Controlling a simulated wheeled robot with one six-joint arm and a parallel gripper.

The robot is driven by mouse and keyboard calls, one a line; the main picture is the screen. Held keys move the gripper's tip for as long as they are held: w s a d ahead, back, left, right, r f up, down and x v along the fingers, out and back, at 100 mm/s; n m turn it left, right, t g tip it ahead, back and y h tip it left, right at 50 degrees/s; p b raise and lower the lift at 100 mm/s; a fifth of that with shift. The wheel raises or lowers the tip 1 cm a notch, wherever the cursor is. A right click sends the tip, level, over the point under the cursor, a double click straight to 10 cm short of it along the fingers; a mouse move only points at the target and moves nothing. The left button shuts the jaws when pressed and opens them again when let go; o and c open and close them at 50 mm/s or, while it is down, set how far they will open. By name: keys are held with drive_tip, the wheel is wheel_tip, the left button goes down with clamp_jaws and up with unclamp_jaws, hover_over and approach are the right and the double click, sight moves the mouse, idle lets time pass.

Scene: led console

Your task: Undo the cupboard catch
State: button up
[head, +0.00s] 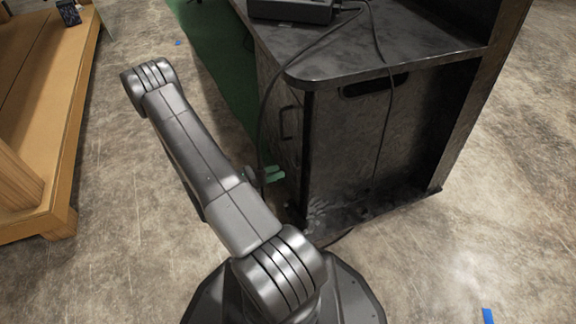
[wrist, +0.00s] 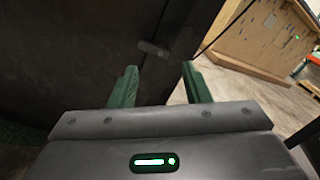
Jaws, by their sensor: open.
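The dark cupboard (head: 345,140) stands right of my arm, with a door on its left face. A D-shaped handle (head: 288,122) shows on that door in the head view. In the wrist view a short grey bar, probably the catch (wrist: 153,49), lies nearly level across the dark panel (wrist: 70,55). My gripper (head: 273,173) is low beside the cupboard's left face, below the handle in the picture. In the wrist view my gripper (wrist: 160,82) is open, its green fingers apart with nothing between them. The bar is beyond the fingertips, and I cannot tell how far.
A black box (head: 290,10) with cables sits on the cupboard's top; one cable hangs down near my gripper. A wooden bench (head: 60,110) stands at the left. Concrete floor (head: 140,230) is open between. A green strip (head: 225,70) runs along the cupboard.

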drive_tip(key=shift+w+d+n+p, duration=0.25)
drive_tip(key=shift+d+n+p, duration=0.6)
drive_tip(key=shift+n, duration=1.2)
drive_tip(key=shift+w+d+n+p, duration=0.3)
drive_tip(key=shift+d+n+p, duration=0.5)
drive_tip(key=shift+n, duration=1.3)
drive_tip(key=shift+w+d+n+p, duration=0.25)
drive_tip(key=shift+d+n+p, duration=0.6)
drive_tip(key=shift+n, duration=1.2)
clamp_jaws()
